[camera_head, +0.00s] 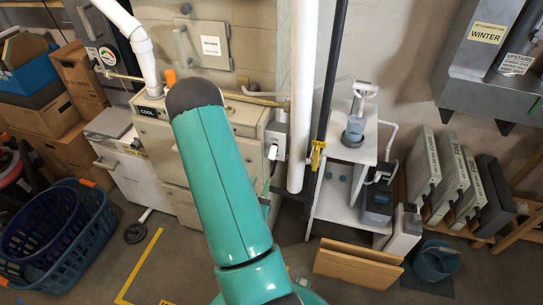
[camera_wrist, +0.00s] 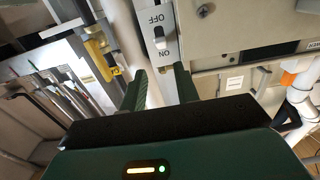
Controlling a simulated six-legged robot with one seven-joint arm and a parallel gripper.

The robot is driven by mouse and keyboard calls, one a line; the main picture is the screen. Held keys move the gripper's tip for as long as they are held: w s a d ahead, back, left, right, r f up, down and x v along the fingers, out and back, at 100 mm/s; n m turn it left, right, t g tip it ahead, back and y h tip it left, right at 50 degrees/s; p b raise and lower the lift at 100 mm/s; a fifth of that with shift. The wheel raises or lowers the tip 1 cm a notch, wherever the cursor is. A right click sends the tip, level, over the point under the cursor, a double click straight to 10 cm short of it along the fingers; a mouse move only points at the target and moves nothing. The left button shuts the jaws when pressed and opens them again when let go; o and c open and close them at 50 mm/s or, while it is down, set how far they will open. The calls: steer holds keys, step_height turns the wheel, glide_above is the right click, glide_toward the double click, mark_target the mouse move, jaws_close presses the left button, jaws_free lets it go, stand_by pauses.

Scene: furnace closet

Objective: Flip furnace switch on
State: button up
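The furnace switch (camera_wrist: 160,42) is a small toggle on a white plate marked OFF and ON. It appears upside down in the wrist view, with ON nearest my gripper. I cannot tell clearly which way the toggle is set. The switch box (camera_head: 275,142) also shows in the head view, on the furnace's right side beside the white pipe. My gripper (camera_wrist: 161,70) has its two green fingers apart and nothing visible between them. The fingertips point towards the switch plate, just below it in the wrist view. In the head view my arm hides the gripper.
The beige furnace (camera_head: 252,122) stands beside the switch. A vertical white pipe (camera_head: 302,90) and a black pipe with a yellow valve (camera_head: 317,154) are close to its right. A white shelf stand (camera_head: 340,200) is farther right. Blue baskets (camera_head: 60,235) stand on the left floor.

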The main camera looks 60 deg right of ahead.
mark_target(271, 157)
steer(key=d, duration=0.4)
steer(key=w+d, duration=0.1)
steer(key=d, duration=0.4)
steer(key=w+d, duration=0.1)
steer(key=d, duration=0.3)
steer(key=shift+w+d, duration=0.1)
steer(key=shift+d, duration=0.1)
steer(key=shift+c, duration=0.2)
jaws_close()
